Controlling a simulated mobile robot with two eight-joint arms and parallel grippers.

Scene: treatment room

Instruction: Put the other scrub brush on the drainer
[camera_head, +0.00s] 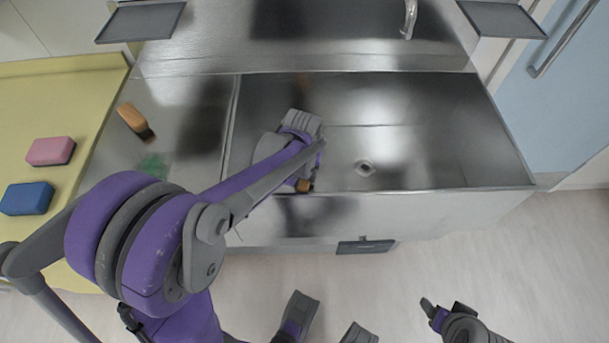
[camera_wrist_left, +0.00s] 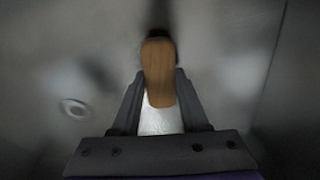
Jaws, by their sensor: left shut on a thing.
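My left gripper (camera_head: 302,180) reaches down into the left part of the sink basin (camera_head: 430,130). It is shut on a scrub brush (camera_head: 304,186) with a brown wooden body, mostly hidden by the gripper in the head view. In the left wrist view the brush (camera_wrist_left: 159,72) sits between the fingers and extends beyond their tips. Another scrub brush (camera_head: 131,117), brown with a dark end, lies on the steel drainer (camera_head: 195,120) left of the basin. My right gripper (camera_head: 447,312) appears at the bottom right, away from the sink; its jaws are unclear.
A green item (camera_head: 153,165) lies on the drainer near the front. A pink sponge (camera_head: 51,151) and a blue sponge (camera_head: 27,198) lie on the yellow counter (camera_head: 60,95). The basin rim separates basin and drainer. A tap (camera_head: 409,20) stands behind the basin.

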